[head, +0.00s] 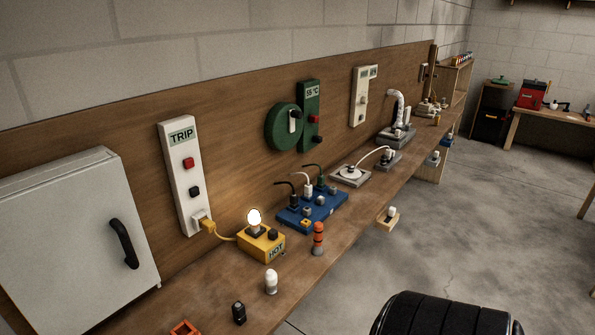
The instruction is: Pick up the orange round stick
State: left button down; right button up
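An orange round stick (318,238) stands upright near the front edge of the long wooden workbench (222,297) in the head view. It has orange and dark grey bands and a rounded top. It stands just right of the yellow box marked HOT, with a small gap between them. Nothing touches its upper part. Neither of my grippers is in view.
The yellow HOT box (261,243) carries a lit bulb (254,217). A blue socket board (312,207) with plugs is behind the stick. A white bulb (271,281), a small black piece (239,313) and an orange frame (184,328) are nearer. Open floor (440,240) lies right.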

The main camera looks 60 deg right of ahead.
aim_at(317, 250)
jog(key=z, duration=1.9)
